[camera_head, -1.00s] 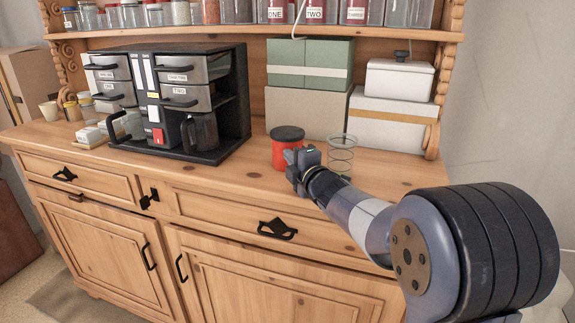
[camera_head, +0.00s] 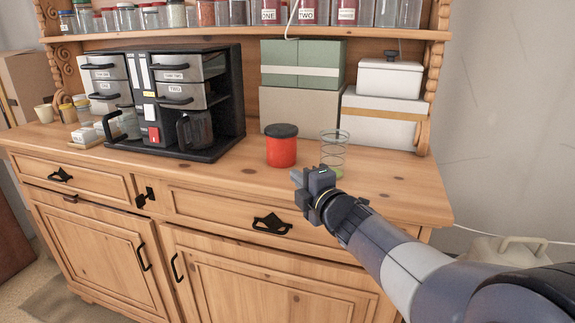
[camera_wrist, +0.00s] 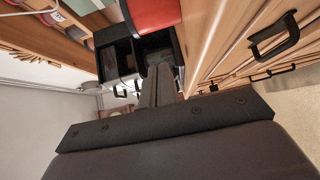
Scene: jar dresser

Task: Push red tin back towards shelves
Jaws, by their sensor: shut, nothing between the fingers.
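The red tin (camera_head: 281,152) with its black lid stands upright on the wooden dresser top, in front of the beige and green boxes. It also shows in the wrist view (camera_wrist: 153,14), cut off at the top edge. My gripper (camera_head: 297,175) is shut and empty. It is at the front of the dresser top, to the right of the tin and nearer the front edge, with a visible gap between them. In the wrist view the shut fingers (camera_wrist: 157,72) point toward the black organizer, below the tin in the picture.
A clear glass jar (camera_head: 333,155) with wire-like rings stands just right of the tin, close to my gripper. Stacked boxes (camera_head: 300,108) stand behind the tin. A black organizer with drawers (camera_head: 180,98) is at left. Bare dresser top (camera_head: 215,178) lies in front.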

